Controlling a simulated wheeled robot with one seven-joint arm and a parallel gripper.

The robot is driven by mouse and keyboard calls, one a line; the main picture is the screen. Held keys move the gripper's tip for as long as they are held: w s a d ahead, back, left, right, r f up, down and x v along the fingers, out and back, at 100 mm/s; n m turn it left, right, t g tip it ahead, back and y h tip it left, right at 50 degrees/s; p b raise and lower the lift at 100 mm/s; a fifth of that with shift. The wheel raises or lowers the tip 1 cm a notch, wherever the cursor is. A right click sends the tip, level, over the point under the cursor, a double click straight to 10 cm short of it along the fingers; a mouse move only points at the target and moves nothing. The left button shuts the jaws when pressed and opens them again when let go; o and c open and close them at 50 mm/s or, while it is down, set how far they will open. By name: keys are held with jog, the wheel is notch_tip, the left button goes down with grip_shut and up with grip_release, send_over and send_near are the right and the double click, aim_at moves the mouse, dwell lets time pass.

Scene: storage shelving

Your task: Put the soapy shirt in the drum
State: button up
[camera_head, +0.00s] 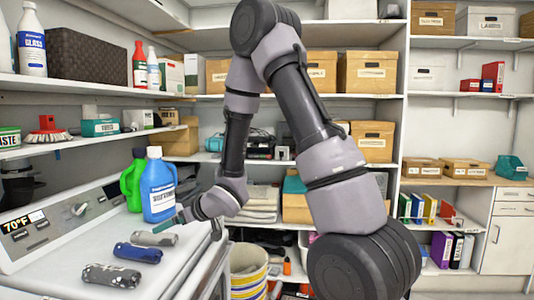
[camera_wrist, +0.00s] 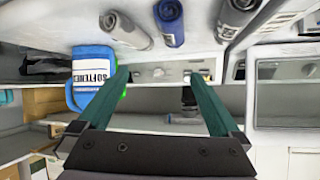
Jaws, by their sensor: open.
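Three rolled cloths lie on the white machine top at the lower left of the head view. The nearest is grey with pale blotches (camera_head: 112,276), the middle one is dark blue (camera_head: 138,253), and the farthest is plain grey (camera_head: 153,239). The blotched roll (camera_wrist: 240,14) is at the top right of the wrist view. I cannot tell for sure which is the soapy shirt. My gripper (camera_wrist: 160,75) is open and empty, with teal fingers. In the head view my gripper (camera_head: 168,226) is near the plain grey roll. No drum opening is clearly visible.
A blue softener bottle (camera_head: 158,188) stands on the machine top behind the rolls, with a green bottle (camera_head: 130,180) beside it. The control panel (camera_head: 75,212) runs along the left. A yellow-striped bucket (camera_head: 249,270) stands right of the machine. Shelves with boxes fill the back wall.

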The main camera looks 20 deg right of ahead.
jog(key=s+d+r+m+t+h, duration=0.1)
jog(key=d+r+m+h, duration=0.2)
jog(key=d+r, duration=0.55)
jog(key=s+d+r+m+h, duration=0.2)
jog(key=d+r+m+h, duration=0.15)
jog(key=d+r, duration=0.45)
jog(key=s+d+r+m+g, duration=0.1)
jog(key=s+r, duration=0.3)
jog(key=s, duration=0.6)
jog(key=s+d+r+m+g, duration=0.1)
jog(key=s+d+r+m, duration=0.2)
jog(key=s, duration=0.7)
jog(key=shift+d+r+m, duration=0.4)
jog(key=shift+d+m, duration=0.2)
jog(key=shift+m, duration=0.05)
jog(key=shift+w, duration=0.1)
